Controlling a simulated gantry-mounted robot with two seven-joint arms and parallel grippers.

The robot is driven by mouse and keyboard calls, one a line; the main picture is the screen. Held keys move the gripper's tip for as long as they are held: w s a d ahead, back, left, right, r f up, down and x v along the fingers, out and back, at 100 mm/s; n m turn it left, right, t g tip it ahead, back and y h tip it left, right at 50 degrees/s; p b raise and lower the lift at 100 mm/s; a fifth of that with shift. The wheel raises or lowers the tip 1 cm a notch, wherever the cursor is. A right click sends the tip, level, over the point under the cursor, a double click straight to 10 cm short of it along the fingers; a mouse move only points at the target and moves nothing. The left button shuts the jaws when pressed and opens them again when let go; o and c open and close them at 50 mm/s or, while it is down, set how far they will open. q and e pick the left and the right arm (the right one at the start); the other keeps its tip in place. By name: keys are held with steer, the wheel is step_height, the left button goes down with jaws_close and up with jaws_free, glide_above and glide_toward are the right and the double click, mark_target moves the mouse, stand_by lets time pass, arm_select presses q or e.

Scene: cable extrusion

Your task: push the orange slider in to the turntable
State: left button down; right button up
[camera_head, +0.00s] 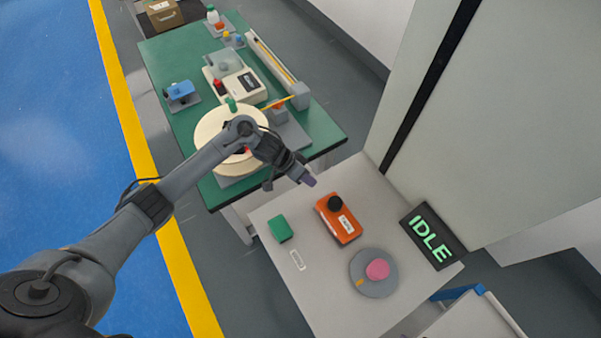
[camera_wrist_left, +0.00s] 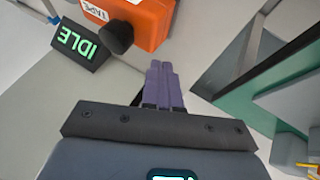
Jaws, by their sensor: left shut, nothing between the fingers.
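The orange slider (camera_head: 338,219) is a block with a black knob and a white label on the light grey table. It also shows in the left wrist view (camera_wrist_left: 151,22), upside down at the top. The turntable (camera_head: 372,274) is a round grey disc with a pink piece (camera_head: 377,269) on it and an orange mark at its edge. A gap of bare table lies between slider and turntable. My left gripper (camera_head: 309,181) is shut and empty, just beyond the slider's far end, apart from it. Its purple fingers (camera_wrist_left: 160,84) are together in the left wrist view. My right gripper is not in view.
A green block (camera_head: 281,228) and a small white label (camera_head: 297,259) lie left of the slider. A black IDLE display (camera_head: 433,235) stands at the right; it also shows in the wrist view (camera_wrist_left: 80,45). A green table (camera_head: 320,131) behind holds a cream spool and several devices.

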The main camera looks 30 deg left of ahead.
mark_target(333, 215)
arm_select(q)
steer(key=shift+s+d+f, duration=0.1)
steer(key=shift+d+f, duration=0.3)
steer(key=shift+d, duration=0.5)
steer(key=shift+d+f, duration=0.4)
steer(key=shift+d, duration=0.55)
steer(key=shift+s+d+f, duration=0.1)
steer(key=shift+d+f, duration=0.3)
steer(key=shift+d, duration=0.5)
steer(key=shift+d+p, duration=0.1)
steer(key=shift+p, duration=0.3)
steer(key=s+d+p, duration=0.1)
steer(key=d, duration=0.1)
steer(key=d+p, duration=0.1)
steer(key=p, duration=0.1)
steer(key=s+d+p, duration=0.1)
steer(key=d, duration=0.1)
steer(key=shift+s+d+r+p, duration=0.2)
steer(key=shift+s+d+p, duration=0.1)
steer(key=shift+s, duration=0.05)
steer(key=shift+s+d+f, duration=0.1)
steer(key=shift+f, duration=0.05)
